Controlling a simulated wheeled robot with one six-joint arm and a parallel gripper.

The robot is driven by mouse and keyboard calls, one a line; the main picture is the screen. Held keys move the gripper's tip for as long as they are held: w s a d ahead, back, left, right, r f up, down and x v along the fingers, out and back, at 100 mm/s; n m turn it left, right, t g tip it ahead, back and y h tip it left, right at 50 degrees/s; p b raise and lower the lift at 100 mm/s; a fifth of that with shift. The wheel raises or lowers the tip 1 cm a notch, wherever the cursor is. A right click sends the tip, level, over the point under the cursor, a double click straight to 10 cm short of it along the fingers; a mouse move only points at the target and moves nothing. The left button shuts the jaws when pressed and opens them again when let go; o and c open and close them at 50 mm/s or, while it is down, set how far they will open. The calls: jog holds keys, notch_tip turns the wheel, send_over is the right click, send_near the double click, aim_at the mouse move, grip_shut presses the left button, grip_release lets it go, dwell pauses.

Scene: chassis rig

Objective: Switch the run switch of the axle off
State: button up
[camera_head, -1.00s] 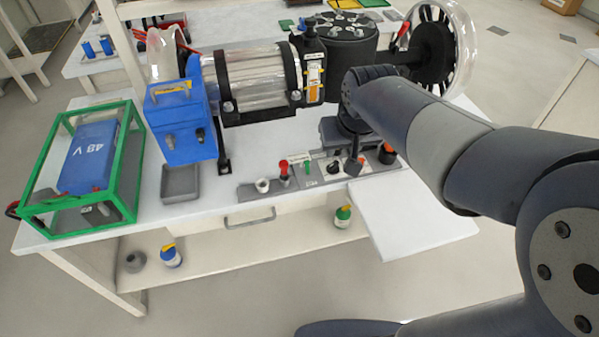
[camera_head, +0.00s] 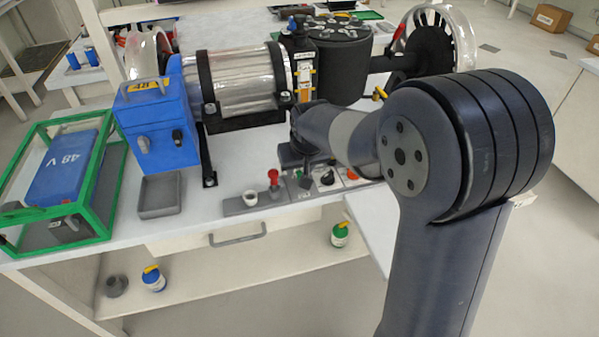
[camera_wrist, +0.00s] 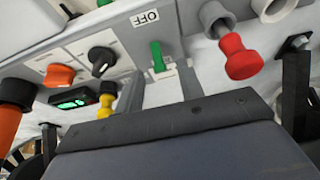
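The run switch, a green lever (camera_wrist: 157,55), stands on a grey panel (camera_wrist: 105,22) in the wrist view. Its tip points up the picture toward a white OFF label (camera_wrist: 145,17). My gripper (camera_wrist: 162,70) reaches in from below with its two fingers apart, one on each side of the lever's base. I cannot tell whether either finger touches it. The axle assembly, with a clear-cased cylinder (camera_head: 240,80), lies behind the panel.
A red knob (camera_wrist: 240,55) stands right of the lever in the wrist view. A black knob (camera_wrist: 100,60), an orange knob (camera_wrist: 62,76) and a yellow part (camera_wrist: 105,100) are left. A blue box (camera_head: 158,130) and green-framed battery case (camera_head: 105,180) stand at the table's left.

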jog(key=shift+x, duration=1.05)
grip_shut()
